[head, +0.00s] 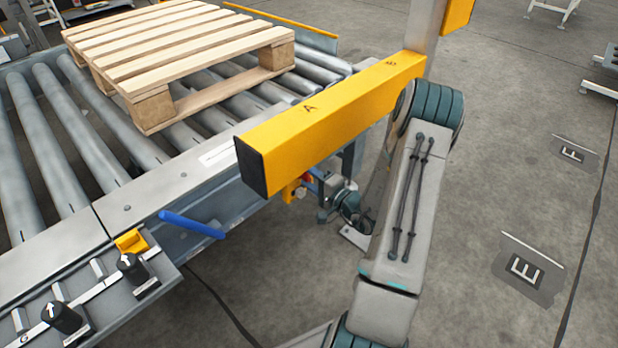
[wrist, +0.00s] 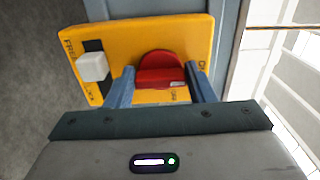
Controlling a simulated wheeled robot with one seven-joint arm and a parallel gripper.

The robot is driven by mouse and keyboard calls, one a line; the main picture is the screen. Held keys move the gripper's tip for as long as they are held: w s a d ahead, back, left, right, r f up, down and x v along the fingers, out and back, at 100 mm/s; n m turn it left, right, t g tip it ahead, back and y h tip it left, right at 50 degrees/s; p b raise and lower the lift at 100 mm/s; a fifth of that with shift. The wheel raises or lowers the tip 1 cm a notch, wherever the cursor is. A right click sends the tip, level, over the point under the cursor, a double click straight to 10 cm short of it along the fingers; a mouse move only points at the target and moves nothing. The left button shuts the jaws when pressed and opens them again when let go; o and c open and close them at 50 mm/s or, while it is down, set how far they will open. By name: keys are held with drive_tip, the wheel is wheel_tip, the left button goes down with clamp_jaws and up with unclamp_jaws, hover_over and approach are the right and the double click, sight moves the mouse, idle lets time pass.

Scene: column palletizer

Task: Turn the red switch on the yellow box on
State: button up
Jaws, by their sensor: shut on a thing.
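In the wrist view, the yellow box (wrist: 190,30) fills the top middle. The red switch (wrist: 158,62) is a rounded red knob on its face, between the two blue fingers of my gripper (wrist: 160,84). My gripper is shut on the red switch. Dark lettering shows around the knob, partly hidden by the fingers, so I cannot read its setting. A white block (wrist: 93,66) sits on a black strip left of the knob. In the head view, the yellow box (head: 290,193) shows only in part below the yellow beam, beside my gripper (head: 313,185).
A yellow beam (head: 335,115) marked A and B crosses above my gripper. A roller conveyor (head: 55,130) carries a wooden pallet (head: 180,50). A blue handle (head: 192,224) and black knobs (head: 131,266) are at its near side.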

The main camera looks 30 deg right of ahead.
drive_tip(key=o, duration=1)
drive_tip(key=shift+s, duration=0.1)
drive_tip(key=p+v, duration=0.3)
drive_tip(key=v, duration=1)
drive_tip(key=shift+s+d, duration=0.1)
drive_tip(key=shift+s, duration=0.2)
drive_tip(key=shift+s, duration=0.1)
